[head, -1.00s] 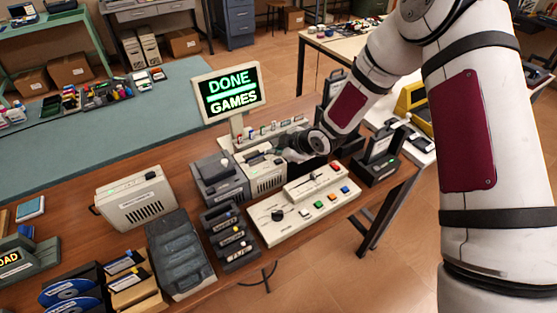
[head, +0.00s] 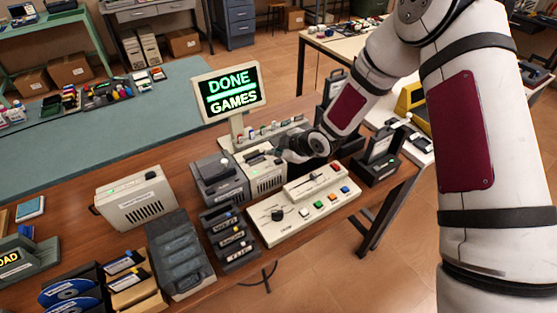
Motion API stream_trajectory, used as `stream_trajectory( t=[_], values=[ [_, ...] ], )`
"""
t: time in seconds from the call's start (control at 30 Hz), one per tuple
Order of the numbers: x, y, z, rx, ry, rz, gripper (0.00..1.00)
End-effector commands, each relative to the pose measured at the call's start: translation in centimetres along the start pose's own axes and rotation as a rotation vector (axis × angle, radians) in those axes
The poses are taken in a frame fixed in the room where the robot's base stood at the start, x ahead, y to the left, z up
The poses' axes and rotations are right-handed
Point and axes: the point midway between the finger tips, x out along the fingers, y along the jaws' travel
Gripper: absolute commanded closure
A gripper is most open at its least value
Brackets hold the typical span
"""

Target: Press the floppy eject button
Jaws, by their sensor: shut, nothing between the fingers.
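A beige vented box (head: 268,182), which looks like the floppy drive, stands on the wooden table beside a dark grey unit (head: 220,180). Its top has a dark slot and a small green spot. The eject button is too small to make out for certain. My gripper (head: 281,153) is shut and empty, at the upper right edge of the beige box's top, low and close to it. Whether it touches the box cannot be told. My wrist hides what lies just behind it. A screen (head: 232,92) behind the box reads "DONE GAMES" in green.
A beige control panel (head: 303,208) with a knob, a slider and coloured buttons stands in front. A dark rack (head: 231,238), grey trays (head: 180,255) and another beige box (head: 136,198) stand to the left. A black holder (head: 376,160) stands right of my wrist.

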Motion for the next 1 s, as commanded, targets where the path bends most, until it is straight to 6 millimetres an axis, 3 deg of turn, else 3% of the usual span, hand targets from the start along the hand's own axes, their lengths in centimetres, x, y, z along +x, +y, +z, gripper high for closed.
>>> stream_trajectory(
  t=[1.0],
  values=[
    [0.57,-0.43,0.42,0.000,0.000,0.000,1.00]
  ],
)
